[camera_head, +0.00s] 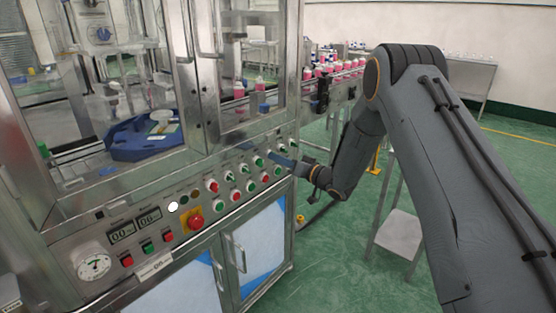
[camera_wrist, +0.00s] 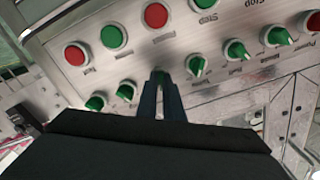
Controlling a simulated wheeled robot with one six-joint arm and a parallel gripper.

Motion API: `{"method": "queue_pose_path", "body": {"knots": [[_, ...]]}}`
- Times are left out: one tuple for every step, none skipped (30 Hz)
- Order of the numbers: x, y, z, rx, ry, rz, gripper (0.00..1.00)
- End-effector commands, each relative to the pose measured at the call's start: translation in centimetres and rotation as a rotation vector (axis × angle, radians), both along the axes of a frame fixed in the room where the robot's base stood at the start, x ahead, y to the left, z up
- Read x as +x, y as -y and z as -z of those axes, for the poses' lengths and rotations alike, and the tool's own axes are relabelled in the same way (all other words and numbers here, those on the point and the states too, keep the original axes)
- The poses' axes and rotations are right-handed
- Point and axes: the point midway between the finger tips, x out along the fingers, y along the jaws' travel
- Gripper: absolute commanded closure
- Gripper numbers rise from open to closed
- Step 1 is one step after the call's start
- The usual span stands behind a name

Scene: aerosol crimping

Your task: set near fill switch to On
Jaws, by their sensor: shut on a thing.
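A row of green rotary switches runs along the steel control panel (camera_head: 150,232). In the wrist view, my gripper (camera_wrist: 160,80) is shut on one green switch knob (camera_wrist: 159,74) in this row, its tips at the panel face. The fingers mostly cover that knob, so its pointing direction cannot be told. I cannot read its label, so whether it is the near fill switch is not clear. Green switches (camera_wrist: 126,91) and (camera_wrist: 195,66) flank it, each with a slanted handle. In the head view, my gripper (camera_head: 270,154) reaches the panel's right part.
Red and green push buttons (camera_wrist: 113,37) lie beside the switch row. A red emergency stop (camera_head: 194,222) on yellow, displays and a gauge (camera_head: 94,265) are further left. Glass doors stand above the panel, and a conveyor of pink bottles (camera_head: 340,69) runs behind.

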Motion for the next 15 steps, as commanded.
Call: {"method": "queue_pose_path", "body": {"knots": [[-0.01,0.04,0.02,0.003,-0.005,0.001,1.00],[-0.01,0.04,0.02,0.004,-0.006,0.001,1.00],[-0.01,0.04,0.02,0.005,-0.007,0.001,1.00],[-0.01,0.05,0.02,0.006,-0.008,0.001,1.00],[-0.01,0.05,0.02,0.006,-0.008,0.001,1.00],[-0.01,0.05,0.02,0.006,-0.009,0.001,1.00],[-0.01,0.05,0.02,0.006,-0.009,0.001,1.00],[-0.02,0.05,0.03,0.006,-0.009,0.001,1.00],[-0.01,0.05,0.02,0.006,-0.008,0.001,1.00],[-0.02,0.05,0.03,0.006,-0.008,0.001,1.00],[-0.02,0.05,0.03,0.006,-0.008,0.001,1.00],[-0.02,0.05,0.03,0.006,-0.008,0.001,1.00],[-0.02,0.05,0.03,0.006,-0.008,0.001,0.91],[-0.02,0.05,0.03,0.006,-0.008,0.001,0.86],[-0.02,0.05,0.03,0.006,-0.008,0.001,0.79]]}}
